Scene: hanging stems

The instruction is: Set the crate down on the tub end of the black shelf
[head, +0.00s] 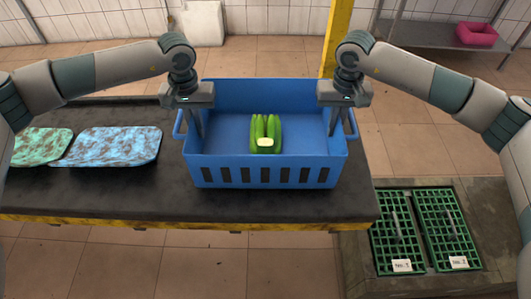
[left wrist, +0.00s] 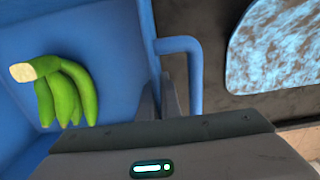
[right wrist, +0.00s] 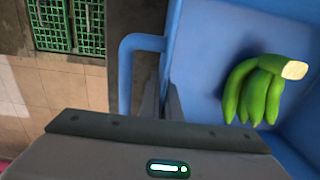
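The blue crate (head: 265,178) is upright over the right end of the black-topped table, with a bunch of green bananas (head: 265,130) inside. I cannot tell whether its base touches the table. My left gripper (head: 198,122) is at the crate's left end wall, and my right gripper (head: 333,120) is at its right end wall. In the left wrist view the fingers (left wrist: 158,100) pinch that wall beside the loop handle (left wrist: 182,45). In the right wrist view the other fingers (right wrist: 161,100) pinch the opposite wall. A dark grey shelf (head: 425,36) stands back right, bearing a pink tub (head: 477,35).
The black table (head: 100,195) has a yellow front edge and carries a blue mottled mat (head: 115,146) and a green one (head: 40,146). A yellow post (head: 338,38) stands behind the crate. Green grates (head: 397,235) lie low at right. Tiled floor (head: 400,140) lies open between table and shelf.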

